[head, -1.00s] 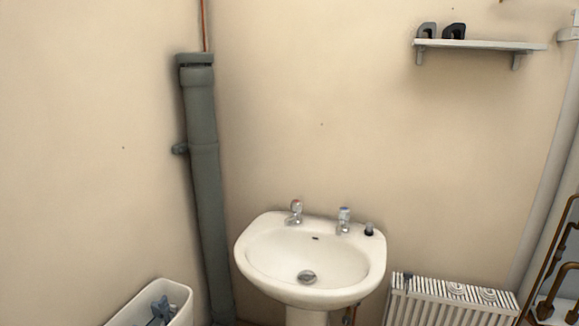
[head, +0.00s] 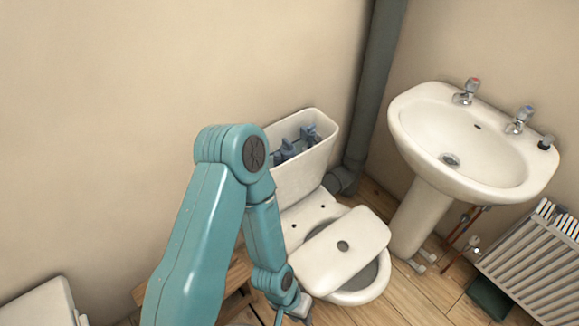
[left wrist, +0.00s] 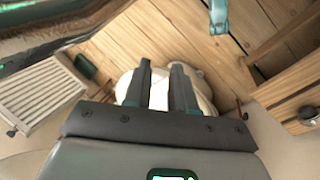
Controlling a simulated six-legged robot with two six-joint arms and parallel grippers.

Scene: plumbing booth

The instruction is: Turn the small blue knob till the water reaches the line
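The open white cistern (head: 300,172) stands against the wall, left of the grey pipe in the head view. Blue-grey fittings (head: 290,148) show inside it; I cannot make out a small blue knob, the water or a line. My left gripper (head: 300,308) is low in front of the toilet, near the lower edge of the loose lid, well below and apart from the cistern. In the left wrist view its two dark fingers (left wrist: 162,88) stand apart with nothing between them, and a white shape shows beyond.
A white lid (head: 350,240) lies across the toilet bowl (head: 362,288). A pedestal basin (head: 425,205) and a radiator (head: 535,265) are to the right. A wooden piece (head: 228,282) stands behind my left arm. A grey pipe (head: 378,90) runs up the corner.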

